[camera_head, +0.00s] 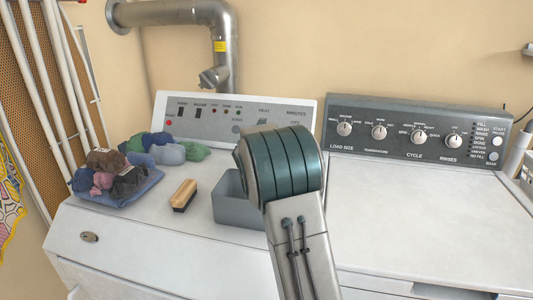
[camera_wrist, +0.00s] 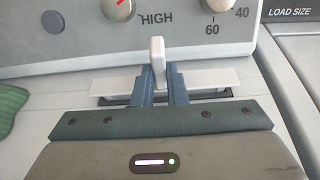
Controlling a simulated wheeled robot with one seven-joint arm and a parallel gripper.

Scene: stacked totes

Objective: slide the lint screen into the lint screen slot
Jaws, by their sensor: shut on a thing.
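The lint screen (camera_wrist: 212,77) is a white flat bar with an upright white tab in its middle. In the wrist view my gripper (camera_wrist: 161,78) is shut on this tab, with one blue finger on each side. The bar lies along the dark lint screen slot (camera_wrist: 112,99) in the dryer top, just in front of the control panel. The slot's dark edge shows below the bar at left and right. I cannot tell how deep the screen sits. In the head view my arm hides the gripper, screen and slot.
The dryer's control panel (camera_head: 236,115) rises right behind the slot. A grey bin (camera_head: 236,206), a brush (camera_head: 184,195) and folded cloth with socks (camera_head: 118,184) are on the dryer top. The washer (camera_head: 420,205) stands at right, its lid clear.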

